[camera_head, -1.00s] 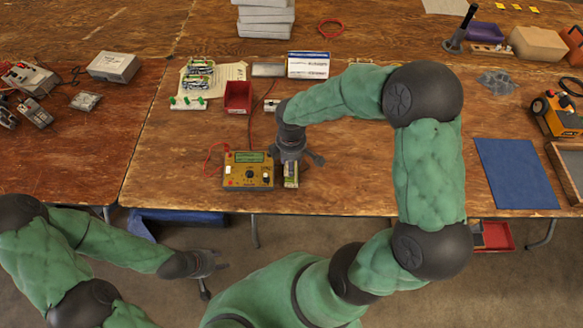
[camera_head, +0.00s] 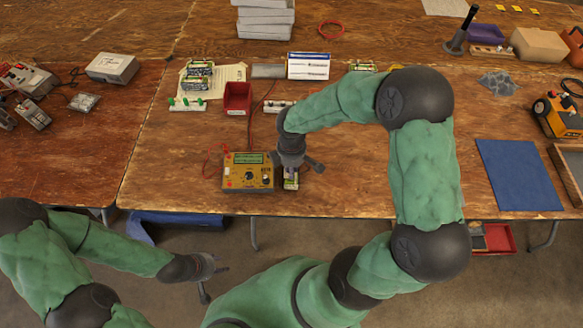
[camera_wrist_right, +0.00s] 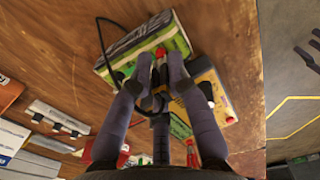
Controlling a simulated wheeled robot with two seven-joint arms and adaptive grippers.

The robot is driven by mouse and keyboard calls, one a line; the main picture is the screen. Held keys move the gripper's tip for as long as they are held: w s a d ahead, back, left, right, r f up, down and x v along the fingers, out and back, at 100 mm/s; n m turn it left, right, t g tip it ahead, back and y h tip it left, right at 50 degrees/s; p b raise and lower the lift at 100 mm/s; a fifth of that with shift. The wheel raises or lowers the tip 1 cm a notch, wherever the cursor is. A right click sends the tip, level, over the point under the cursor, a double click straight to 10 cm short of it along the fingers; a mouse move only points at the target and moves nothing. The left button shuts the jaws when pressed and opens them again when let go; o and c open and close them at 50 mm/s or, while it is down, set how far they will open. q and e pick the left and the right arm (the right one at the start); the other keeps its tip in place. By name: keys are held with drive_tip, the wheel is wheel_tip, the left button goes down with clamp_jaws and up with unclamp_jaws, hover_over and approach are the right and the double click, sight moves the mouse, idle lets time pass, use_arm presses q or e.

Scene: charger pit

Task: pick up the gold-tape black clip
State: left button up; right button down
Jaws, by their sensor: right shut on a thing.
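My right gripper (camera_head: 293,168) is low over a green-and-white battery pack (camera_head: 291,184) at the table's front edge. In the right wrist view its dark fingers (camera_wrist_right: 157,88) are closed together on a small dark piece in front of the pack (camera_wrist_right: 180,45). This looks like the black clip (camera_wrist_right: 152,98), mostly hidden by the fingers; I cannot make out its gold tape. A black lead (camera_wrist_right: 101,45) loops over the pack to the fingers. My left gripper (camera_head: 213,264) hangs in front of the table, away from the objects; its fingers are too small to read.
A yellow meter (camera_head: 248,171) with a red lead stands just left of my right gripper. A red bin (camera_head: 238,97), a white terminal strip (camera_head: 278,107) and a blue-and-white box (camera_head: 308,66) lie behind. A blue mat (camera_head: 518,175) is at right.

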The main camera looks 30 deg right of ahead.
drive_tip(key=shift+r+p, duration=0.3)
drive_tip(key=shift+r, duration=0.25)
wheel_tip(320, 180, up, 2)
drive_tip(key=shift+r+p, duration=0.2)
drive_tip(key=shift+p, duration=0.4)
drive_tip(key=s+a+r+p, duration=0.4)
drive_tip(key=s+a+r, duration=0.3)
drive_tip(key=s, duration=0.5)
wheel_tip(320, 180, up, 2)
drive_tip(key=shift+a+r, duration=0.2)
drive_tip(key=shift+r, duration=0.05)
